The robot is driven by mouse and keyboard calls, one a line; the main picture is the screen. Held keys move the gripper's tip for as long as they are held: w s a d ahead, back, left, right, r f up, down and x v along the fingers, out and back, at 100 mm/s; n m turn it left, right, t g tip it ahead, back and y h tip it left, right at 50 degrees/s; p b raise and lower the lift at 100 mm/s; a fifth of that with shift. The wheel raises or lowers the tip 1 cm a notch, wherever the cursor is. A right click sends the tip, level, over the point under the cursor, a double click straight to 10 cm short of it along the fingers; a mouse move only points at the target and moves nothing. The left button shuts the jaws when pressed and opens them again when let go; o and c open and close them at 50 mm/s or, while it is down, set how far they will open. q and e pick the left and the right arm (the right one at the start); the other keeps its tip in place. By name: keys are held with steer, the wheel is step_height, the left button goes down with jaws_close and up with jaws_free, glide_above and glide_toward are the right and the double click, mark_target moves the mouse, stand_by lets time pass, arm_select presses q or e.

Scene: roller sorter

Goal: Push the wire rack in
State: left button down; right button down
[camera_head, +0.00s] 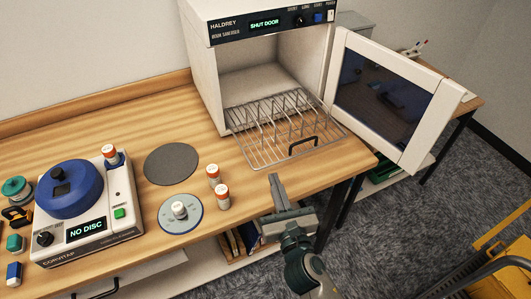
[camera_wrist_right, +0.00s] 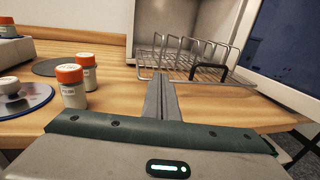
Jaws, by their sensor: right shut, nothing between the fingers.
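The wire rack (camera_head: 280,128) sticks out of the open front of the white sanitiser cabinet (camera_head: 258,72), over the table's front edge area. Its black handle (camera_head: 303,146) is at the front right end. The rack also shows in the right wrist view (camera_wrist_right: 180,60), ahead of the fingers. My right gripper (camera_head: 275,183) is shut and empty, in front of the rack and left of its handle, apart from it. In the right wrist view its closed fingers (camera_wrist_right: 160,92) point at the rack's front. My left gripper is not in view.
The cabinet door (camera_head: 392,95) stands open to the right; the display reads SHUT DOOR. Two orange-capped jars (camera_head: 222,196) stand left of my right gripper, by a blue-grey disc (camera_head: 180,213). A dark round mat (camera_head: 171,164) and a centrifuge-like machine (camera_head: 85,215) lie farther left.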

mark_target(265, 160)
steer(key=w, duration=0.3)
steer(key=w+a+p, duration=0.1)
steer(key=w, duration=0.3)
steer(key=w+p, duration=0.1)
steer(key=w, duration=0.2)
steer(key=shift+w+a+f, duration=0.1)
steer(key=shift+w+a, duration=0.2)
steer(key=shift+a, duration=0.05)
